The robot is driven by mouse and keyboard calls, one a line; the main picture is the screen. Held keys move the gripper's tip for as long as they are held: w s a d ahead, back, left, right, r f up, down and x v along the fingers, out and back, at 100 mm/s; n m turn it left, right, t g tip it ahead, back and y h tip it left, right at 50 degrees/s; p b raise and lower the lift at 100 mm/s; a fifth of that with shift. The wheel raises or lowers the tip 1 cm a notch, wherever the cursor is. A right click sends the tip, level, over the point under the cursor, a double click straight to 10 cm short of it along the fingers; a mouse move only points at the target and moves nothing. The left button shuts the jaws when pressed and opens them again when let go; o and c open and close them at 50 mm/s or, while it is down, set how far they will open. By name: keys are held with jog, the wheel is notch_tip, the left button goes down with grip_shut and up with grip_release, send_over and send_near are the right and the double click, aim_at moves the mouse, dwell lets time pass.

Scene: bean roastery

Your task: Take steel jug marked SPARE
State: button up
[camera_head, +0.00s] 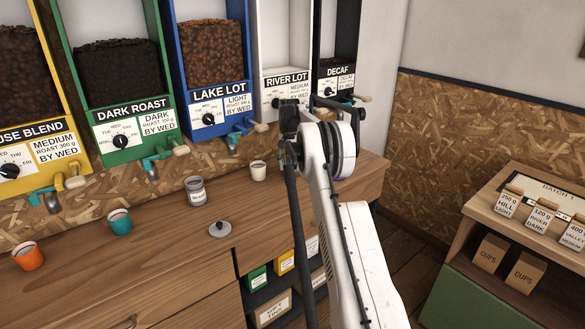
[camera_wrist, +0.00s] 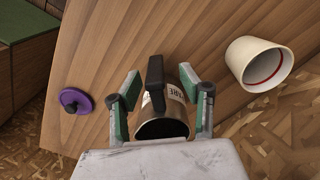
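In the wrist view, the steel jug (camera_wrist: 170,127) stands between the fingers of my gripper (camera_wrist: 160,80), its open mouth toward the camera. It has a black handle (camera_wrist: 155,75) and a white label on which the letters "ARE" can be read. The green-padded fingers are spread, one on each side of the jug, and a narrow gap seems to show on both sides. I cannot tell whether a fingertip touches it.
A cream cup (camera_wrist: 259,63) stands right of the jug; a purple lid (camera_wrist: 75,100) lies left. In the head view, the wooden counter (camera_head: 165,235) also holds a labelled grey container (camera_head: 196,192), a teal cup (camera_head: 120,222), an orange cup (camera_head: 28,256) and a grey lid (camera_head: 219,230). Bean dispensers line the wall.

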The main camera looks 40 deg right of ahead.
aim_at(291, 179)
jog(key=shift+s+f, duration=0.15)
jog(key=shift+f, duration=0.95)
jog(key=shift+s+f, duration=0.15)
jog(key=shift+f, duration=0.95)
grip_shut()
